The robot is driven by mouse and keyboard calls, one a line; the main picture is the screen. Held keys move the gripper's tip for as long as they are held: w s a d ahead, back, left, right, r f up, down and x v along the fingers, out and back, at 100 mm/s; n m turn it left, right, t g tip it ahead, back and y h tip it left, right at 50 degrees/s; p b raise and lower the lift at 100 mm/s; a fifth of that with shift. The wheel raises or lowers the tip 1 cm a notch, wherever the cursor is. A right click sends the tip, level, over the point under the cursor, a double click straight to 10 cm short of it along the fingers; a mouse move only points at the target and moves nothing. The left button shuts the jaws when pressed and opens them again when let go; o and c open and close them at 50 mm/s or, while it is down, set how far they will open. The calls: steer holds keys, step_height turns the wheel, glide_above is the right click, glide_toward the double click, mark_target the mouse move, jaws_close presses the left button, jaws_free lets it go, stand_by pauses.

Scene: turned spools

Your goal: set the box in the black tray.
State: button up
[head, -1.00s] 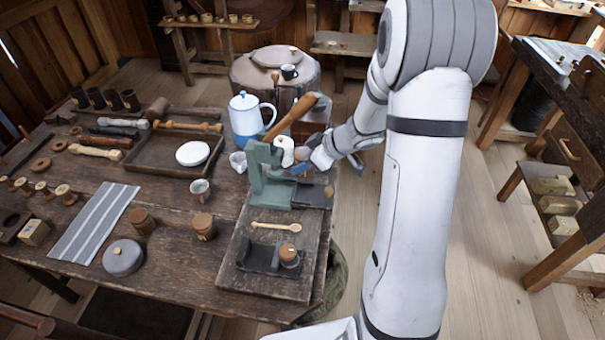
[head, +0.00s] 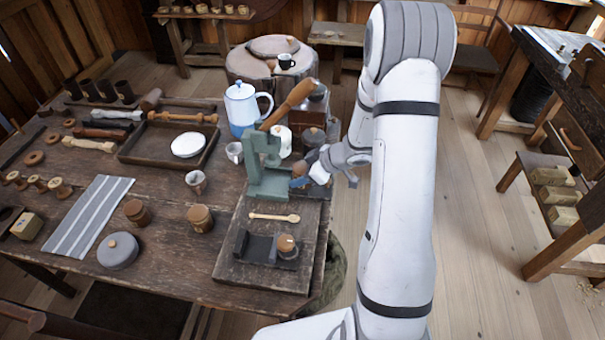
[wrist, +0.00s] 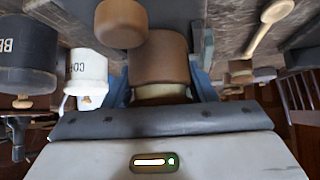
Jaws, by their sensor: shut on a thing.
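The box, a round brown turned piece with a pale band, is between my gripper's blue fingers in the wrist view (wrist: 160,62). In the head view the box (head: 299,169) shows as a small brown shape at my gripper (head: 302,180). My gripper is shut on it, just right of the green lever press. A black tray (head: 319,193) lies beside the press under my gripper, partly hidden by it. A brown knob-like piece (wrist: 121,22) shows beside the box in the wrist view. Whether the box touches the tray I cannot tell.
The green press (head: 264,178) stands close left of my gripper. A white jar and dark canister (wrist: 25,55) are near. A wooden spoon (head: 274,217) and a second dark holder (head: 240,245) with a lidded jar (head: 286,246) lie in front.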

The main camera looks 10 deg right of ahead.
steer(key=shift+f, duration=0.1)
steer(key=o, duration=0.6)
steer(key=shift+f, duration=0.1)
steer(key=o, duration=0.4)
steer(key=shift+o, duration=0.2)
